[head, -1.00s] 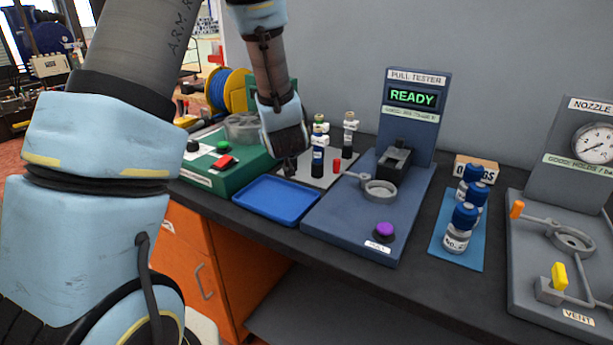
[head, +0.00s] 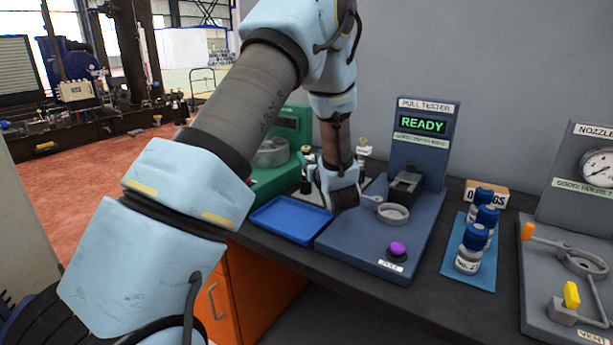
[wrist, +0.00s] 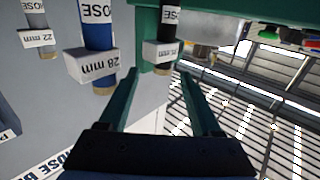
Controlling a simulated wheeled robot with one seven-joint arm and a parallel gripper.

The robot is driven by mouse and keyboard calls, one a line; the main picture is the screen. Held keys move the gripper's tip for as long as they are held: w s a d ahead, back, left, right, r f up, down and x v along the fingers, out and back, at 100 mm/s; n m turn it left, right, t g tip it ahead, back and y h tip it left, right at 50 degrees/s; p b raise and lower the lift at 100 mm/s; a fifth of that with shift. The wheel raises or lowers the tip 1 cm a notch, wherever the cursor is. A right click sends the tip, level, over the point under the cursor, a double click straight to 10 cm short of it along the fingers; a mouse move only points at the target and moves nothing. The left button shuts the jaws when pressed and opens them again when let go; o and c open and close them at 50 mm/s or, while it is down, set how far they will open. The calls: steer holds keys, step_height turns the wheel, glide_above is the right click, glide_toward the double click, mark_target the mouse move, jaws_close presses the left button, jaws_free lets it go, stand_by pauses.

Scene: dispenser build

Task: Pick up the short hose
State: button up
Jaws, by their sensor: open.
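My gripper (head: 338,200) is over the hose stand, between the blue tray and the pull tester, and its jaws are hidden in the head view. In the wrist view my gripper (wrist: 165,72) is open, with two teal fingers. A black hose (wrist: 166,24) with a white tag shows between and beyond the fingertips. A blue hose (wrist: 97,28) tagged 28 mm is left of the fingers, and a pale hose (wrist: 35,14) tagged 22 mm is farther left. I cannot tell which one is the short hose. My arm hides most of the stand in the head view.
The blue tray (head: 292,220) is empty at the bench's front. The pull tester (head: 385,235), reading READY, is right of my gripper. Several blue-capped bottles (head: 470,250) stand on a blue mat. A green machine (head: 285,160) is behind the tray. The nozzle station (head: 555,295) is far right.

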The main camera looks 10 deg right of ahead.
mark_target(307, 151)
steer(key=w+p, duration=0.1)
steer(key=w, duration=0.2)
steer(key=w+p, duration=0.1)
steer(key=shift+w+a+r+p, duration=0.1)
steer(key=shift+w+a+p, duration=0.15)
steer(key=shift+a+p, duration=0.05)
steer(key=shift+w, duration=0.45)
jaws_close()
stand_by(0.8)
